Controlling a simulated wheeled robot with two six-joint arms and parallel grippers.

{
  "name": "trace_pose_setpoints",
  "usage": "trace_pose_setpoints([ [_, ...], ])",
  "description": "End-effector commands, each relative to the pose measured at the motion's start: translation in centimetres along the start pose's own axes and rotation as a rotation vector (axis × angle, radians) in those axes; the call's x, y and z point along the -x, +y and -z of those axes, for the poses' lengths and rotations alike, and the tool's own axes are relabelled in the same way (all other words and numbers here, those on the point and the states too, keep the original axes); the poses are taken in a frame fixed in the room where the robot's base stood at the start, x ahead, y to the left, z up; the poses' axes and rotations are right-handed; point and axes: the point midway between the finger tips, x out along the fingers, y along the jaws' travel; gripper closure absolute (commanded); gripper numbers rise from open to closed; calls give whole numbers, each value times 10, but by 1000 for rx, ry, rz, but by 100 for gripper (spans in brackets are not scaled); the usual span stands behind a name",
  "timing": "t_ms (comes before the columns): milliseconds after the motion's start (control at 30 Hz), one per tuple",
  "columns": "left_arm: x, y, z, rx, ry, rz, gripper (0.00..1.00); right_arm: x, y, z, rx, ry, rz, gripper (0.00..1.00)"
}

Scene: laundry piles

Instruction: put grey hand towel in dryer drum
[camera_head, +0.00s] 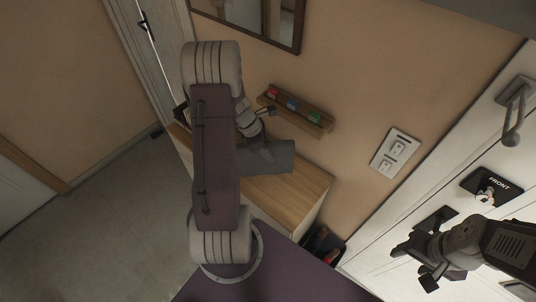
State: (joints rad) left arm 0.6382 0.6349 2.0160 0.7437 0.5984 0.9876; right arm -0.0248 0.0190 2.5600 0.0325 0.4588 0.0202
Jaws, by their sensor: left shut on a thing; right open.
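The grey hand towel (272,158) is in the middle of the head view, as a dark grey piece of cloth over the wooden cabinet top. My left gripper (264,138) is shut on it, at the cloth's upper edge. My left arm hides the cloth's left part. I cannot tell whether the cloth touches the cabinet top. My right gripper (412,267) is open and empty at the lower right, in front of the white door. No dryer drum shows in this view.
A wooden cabinet (300,190) stands against the wall, below a small shelf (320,128) with coloured items. A switch plate (397,152) is on the wall. Floor (110,220) is clear at left.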

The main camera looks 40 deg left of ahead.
Motion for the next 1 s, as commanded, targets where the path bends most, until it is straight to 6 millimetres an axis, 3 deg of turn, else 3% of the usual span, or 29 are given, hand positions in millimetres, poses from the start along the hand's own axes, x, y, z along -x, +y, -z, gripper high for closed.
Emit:
trace_pose_setpoints([
  [67,17,2,-7,-3,-1,-6,100,0,0,0,0,0,0,42],
  [400,69,-69,3,0,0,-5,100,-12,0,-1,0,0,0,42],
  [600,92,-99,7,1,-1,-3,100,-12,0,-1,0,0,0,42],
  [1000,98,-108,8,0,0,0,100,-12,0,-1,0,0,0,42],
])
